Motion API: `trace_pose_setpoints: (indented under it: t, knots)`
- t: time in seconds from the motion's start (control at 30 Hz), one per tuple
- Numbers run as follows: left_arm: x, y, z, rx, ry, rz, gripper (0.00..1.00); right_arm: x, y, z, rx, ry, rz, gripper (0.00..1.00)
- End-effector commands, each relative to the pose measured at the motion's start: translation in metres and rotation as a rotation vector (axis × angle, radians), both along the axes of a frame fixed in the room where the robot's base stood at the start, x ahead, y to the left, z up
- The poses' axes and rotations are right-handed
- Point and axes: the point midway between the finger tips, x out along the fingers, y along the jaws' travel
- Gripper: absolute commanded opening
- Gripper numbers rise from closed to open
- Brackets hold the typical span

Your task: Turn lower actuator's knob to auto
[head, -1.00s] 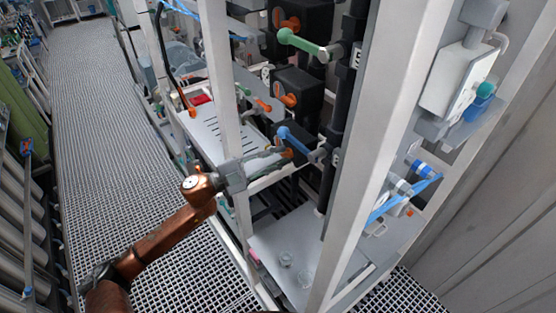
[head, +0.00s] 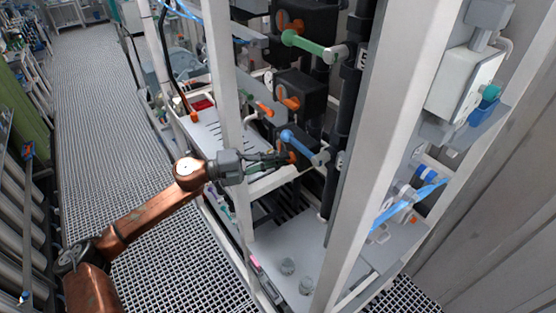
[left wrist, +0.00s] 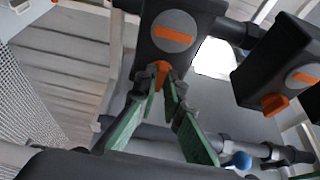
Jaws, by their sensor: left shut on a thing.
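The lower actuator (head: 296,133) is a black box on the rack, beside a blue-handled valve (head: 298,142). Its small orange knob (head: 292,157) is on the near lower side. My left gripper (head: 284,159) reaches in from the left at this knob. In the left wrist view, my left gripper (left wrist: 164,76) has its green-padded fingers closed around the orange knob (left wrist: 161,70) under a black actuator (left wrist: 175,35) with an orange indicator on a grey disc. The fingers hide part of the knob, and its setting cannot be read. My right gripper is out of view.
Two more black actuators, a middle one (head: 312,92) and an upper one (head: 315,22), sit above. A green-handled valve (head: 302,41) sticks out between them. A white rack post (head: 224,90) stands close to my left wrist. The grated floor (head: 90,120) at left is open.

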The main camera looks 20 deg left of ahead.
Motion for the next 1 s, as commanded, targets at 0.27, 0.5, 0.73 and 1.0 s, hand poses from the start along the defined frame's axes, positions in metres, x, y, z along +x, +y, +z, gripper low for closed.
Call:
trace_pose_setpoints:
  t: [0.27,0.5,0.73,1.0]
  knots:
    - [-0.0004,-0.0011,0.0034,0.009,-0.013,-0.001,0.0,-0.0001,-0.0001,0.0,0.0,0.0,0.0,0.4]
    - [-0.0006,-0.0011,0.0032,0.008,-0.014,-0.002,0.11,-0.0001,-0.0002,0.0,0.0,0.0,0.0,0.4]
    - [-0.0009,-0.001,0.002,0.009,-0.011,-0.002,0.26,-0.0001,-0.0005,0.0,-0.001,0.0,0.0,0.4]
    - [-0.0011,0.0001,0.0008,0.009,-0.008,0.0,0.26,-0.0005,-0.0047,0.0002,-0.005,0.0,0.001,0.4]
